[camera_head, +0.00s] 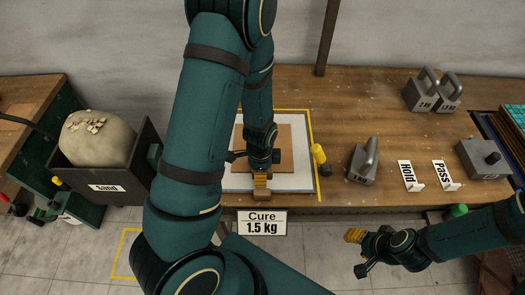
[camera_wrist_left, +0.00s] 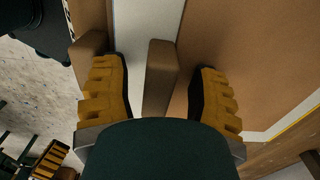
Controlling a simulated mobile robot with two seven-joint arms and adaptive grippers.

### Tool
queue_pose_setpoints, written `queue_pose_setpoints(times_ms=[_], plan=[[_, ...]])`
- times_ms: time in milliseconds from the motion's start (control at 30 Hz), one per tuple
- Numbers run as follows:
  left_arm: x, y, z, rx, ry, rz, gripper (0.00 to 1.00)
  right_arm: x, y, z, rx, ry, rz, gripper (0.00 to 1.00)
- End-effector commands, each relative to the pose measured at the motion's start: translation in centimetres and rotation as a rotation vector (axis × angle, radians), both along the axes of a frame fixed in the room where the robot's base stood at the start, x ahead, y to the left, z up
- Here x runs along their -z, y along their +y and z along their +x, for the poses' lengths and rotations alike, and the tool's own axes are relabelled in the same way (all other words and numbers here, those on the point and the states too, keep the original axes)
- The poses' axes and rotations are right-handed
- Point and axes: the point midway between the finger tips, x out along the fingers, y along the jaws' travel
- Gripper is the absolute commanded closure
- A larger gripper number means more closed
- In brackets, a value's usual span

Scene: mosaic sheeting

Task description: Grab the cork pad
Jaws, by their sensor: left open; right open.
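The cork pad (camera_head: 286,140) appears as a flat brown square on a white sheet (camera_head: 300,182) inside a yellow outline on the workbench. My left arm hides part of it. In the left wrist view the brown surface (camera_wrist_left: 250,45) fills the upper right. My left gripper (camera_head: 262,182) is open over the front of the pad. Its yellow fingers show in the left wrist view (camera_wrist_left: 158,85), with an upright brown block (camera_wrist_left: 160,70) between them. I cannot tell whether they touch it. My right gripper (camera_head: 358,252) is open and empty, in front of the bench at lower right.
A yellow-handled tool (camera_head: 319,155) and a grey weight (camera_head: 364,162) stand right of the sheet. Hold (camera_head: 407,176) and Pass (camera_head: 445,175) signs stand farther right. More weights (camera_head: 433,90) are behind. A sand bin (camera_head: 105,170) is left. Bare bench lies behind the signs.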

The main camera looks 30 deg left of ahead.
Motion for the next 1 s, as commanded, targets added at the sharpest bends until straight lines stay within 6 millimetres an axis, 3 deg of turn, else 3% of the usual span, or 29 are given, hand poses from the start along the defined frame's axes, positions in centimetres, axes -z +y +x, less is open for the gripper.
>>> queue_pose_setpoints(times_ms=[167, 333, 733, 1000], plan=[[0.1, -0.1, -0.2, 0.0, 0.005, -0.001, 0.42, 0.0, 0.0, 0.0, 0.0, 0.0, 0.0, 0.53], [0.1, 0.0, -0.2, 0.0, 0.005, -0.001, 1.0, 0.0, 0.0, 0.0, 0.0, -0.001, 0.0, 0.53], [-0.4, 0.0, -0.1, 0.0, 0.002, 0.0, 1.0, -0.1, 0.0, 0.1, 0.001, -0.001, 0.0, 0.53], [-5.0, -0.1, 0.0, 0.001, -0.002, -0.001, 1.0, -1.4, -0.1, 0.4, 0.007, -0.01, -0.002, 0.53]])
